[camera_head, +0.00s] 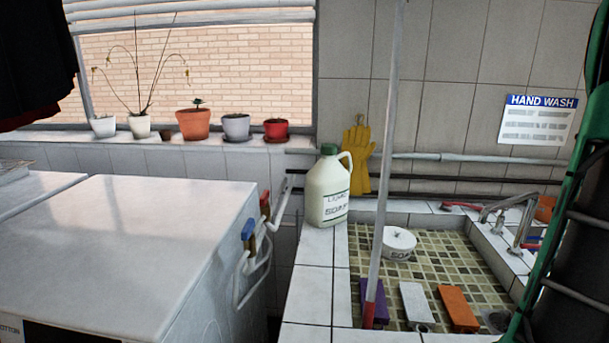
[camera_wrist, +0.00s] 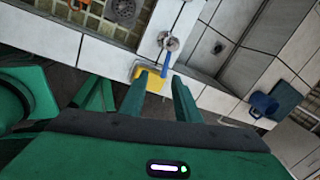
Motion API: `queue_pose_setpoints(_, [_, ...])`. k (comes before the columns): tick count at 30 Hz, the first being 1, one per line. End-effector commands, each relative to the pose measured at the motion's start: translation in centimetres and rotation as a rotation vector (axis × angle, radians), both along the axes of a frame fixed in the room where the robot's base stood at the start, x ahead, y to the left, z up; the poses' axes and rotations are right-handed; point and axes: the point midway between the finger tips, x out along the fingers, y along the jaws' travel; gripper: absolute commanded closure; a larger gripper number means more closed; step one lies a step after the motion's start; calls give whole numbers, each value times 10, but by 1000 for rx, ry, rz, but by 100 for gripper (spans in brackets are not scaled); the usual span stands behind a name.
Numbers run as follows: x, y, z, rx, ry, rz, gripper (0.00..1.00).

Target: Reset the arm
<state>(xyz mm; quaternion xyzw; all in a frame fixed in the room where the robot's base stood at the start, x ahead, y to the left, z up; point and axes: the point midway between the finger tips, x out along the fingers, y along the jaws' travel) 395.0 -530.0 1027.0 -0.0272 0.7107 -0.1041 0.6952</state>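My gripper (camera_wrist: 160,77) shows in the wrist view with its two green fingers apart. I see nothing held between them. Beyond the fingertips, a blue-handled item (camera_wrist: 166,60) and a yellow item (camera_wrist: 149,76) lie near the edge of the tiled sink surround; I cannot tell how far they are from the fingers. My green arm (camera_head: 575,210) runs along the right side of the head view. The gripper itself does not show in the head view.
A soap jug (camera_head: 328,190) stands on the sink's tiled edge (camera_head: 312,248). A round white soap container (camera_head: 399,243), a purple block (camera_head: 374,301), a white block (camera_head: 416,303) and an orange block (camera_head: 457,309) are in the sink. A pole (camera_head: 386,150) stands before it. A faucet (camera_head: 512,213) is near my arm.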

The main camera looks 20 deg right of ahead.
Motion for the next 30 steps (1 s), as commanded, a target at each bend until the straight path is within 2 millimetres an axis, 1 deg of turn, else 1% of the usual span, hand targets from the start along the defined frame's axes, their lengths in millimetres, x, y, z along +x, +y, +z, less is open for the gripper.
queue_pose_setpoints(1, [9,13,0,9,3,82,70])
queue_pose_setpoints(2, [14,23,0,17,8,142,70])
queue_pose_setpoints(5, [34,61,-2,45,26,399,70])
queue_pose_setpoints(6, [41,78,-3,54,34,512,70])
queue_pose_setpoints(8, [50,104,-5,68,48,683,70])
queue_pose_setpoints(9, [54,121,-7,76,57,796,70])
queue_pose_setpoints(11, [60,147,-10,88,69,969,70])
queue_pose_setpoints(12, [62,163,-11,94,79,1083,70])
queue_pose_setpoints(14, [65,188,-14,101,93,1256,70])
queue_pose_setpoints(15, [65,204,-17,104,103,1371,70])
queue_pose_setpoints(17, [64,228,-20,110,117,1544,70])
queue_pose_setpoints(18, [63,243,-23,112,126,1659,70])
queue_pose_setpoints(20, [60,266,-27,115,142,1832,70])
queue_pose_setpoints(21, [57,280,-30,115,152,1947,70])
queue_pose_setpoints(24, [47,311,-38,114,178,2212,70])
queue_pose_setpoints(27, [36,334,-45,114,199,2429,70])
queue_pose_setpoints(30, [28,349,-50,111,216,2580,70])
